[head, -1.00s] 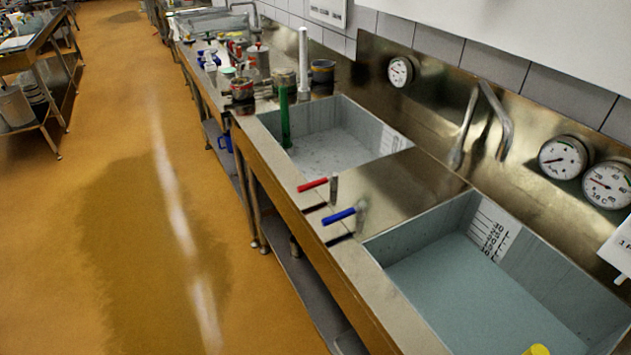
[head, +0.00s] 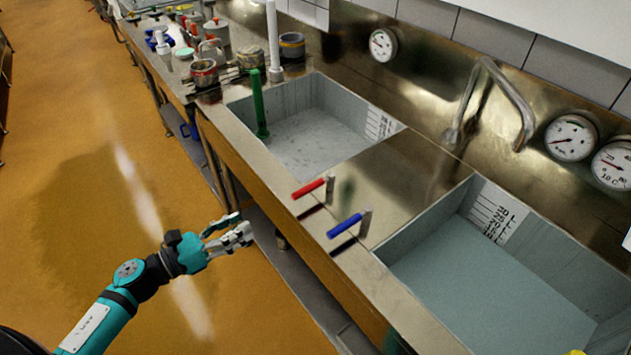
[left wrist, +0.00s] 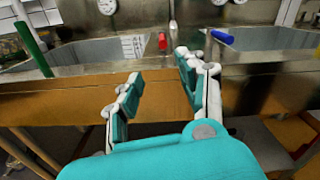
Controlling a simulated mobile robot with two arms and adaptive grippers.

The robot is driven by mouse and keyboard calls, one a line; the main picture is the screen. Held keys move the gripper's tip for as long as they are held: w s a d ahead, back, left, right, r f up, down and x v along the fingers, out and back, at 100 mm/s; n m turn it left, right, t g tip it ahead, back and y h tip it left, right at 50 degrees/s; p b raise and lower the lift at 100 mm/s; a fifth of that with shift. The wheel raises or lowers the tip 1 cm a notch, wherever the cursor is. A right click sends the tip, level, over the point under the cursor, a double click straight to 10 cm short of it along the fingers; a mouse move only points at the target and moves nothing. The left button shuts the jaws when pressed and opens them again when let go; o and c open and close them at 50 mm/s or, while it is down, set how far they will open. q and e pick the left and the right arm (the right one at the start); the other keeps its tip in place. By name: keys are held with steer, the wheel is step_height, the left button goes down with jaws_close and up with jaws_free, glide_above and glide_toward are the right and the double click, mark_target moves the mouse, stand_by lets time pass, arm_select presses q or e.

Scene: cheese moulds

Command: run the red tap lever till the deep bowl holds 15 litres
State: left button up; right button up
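The red tap lever (head: 308,189) sits on the counter's front edge between two sunken basins; it also shows in the left wrist view (left wrist: 162,41). The blue lever (head: 346,225) is just to its right. The right basin (head: 492,290) has a litre scale (head: 497,213) on its back wall and a flat grey-blue surface inside; whether that is water I cannot tell. The left basin (head: 313,146) also has a scale. The bent spout (head: 497,82) stands behind them. My left gripper (head: 243,227) is open and empty, in front of the counter, apart from the red lever. My right gripper is not in view.
A green upright rod (head: 259,104) stands at the left basin. Pots and bottles crowd the counter's left end, such as a metal pot (head: 204,75). Round dials (head: 571,138) hang on the steel backsplash. A low shelf lies under the counter; the floor at left is clear.

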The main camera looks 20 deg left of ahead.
mark_target(303, 189)
arm_select(q)
steer(key=p+x, duration=0.1)
steer(key=x, duration=0.4)
steer(key=p+x, duration=0.2)
steer(key=x, duration=0.4)
steer(key=p+x, duration=0.2)
steer(key=x, duration=0.3)
steer(key=shift+d+r, duration=0.35)
steer(key=shift+w+d+f, duration=0.1)
steer(key=shift+w+d, duration=0.15)
steer(key=shift+w, duration=0.1)
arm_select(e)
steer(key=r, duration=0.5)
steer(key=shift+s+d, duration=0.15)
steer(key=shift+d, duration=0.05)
arm_select(q)
jaws_close()
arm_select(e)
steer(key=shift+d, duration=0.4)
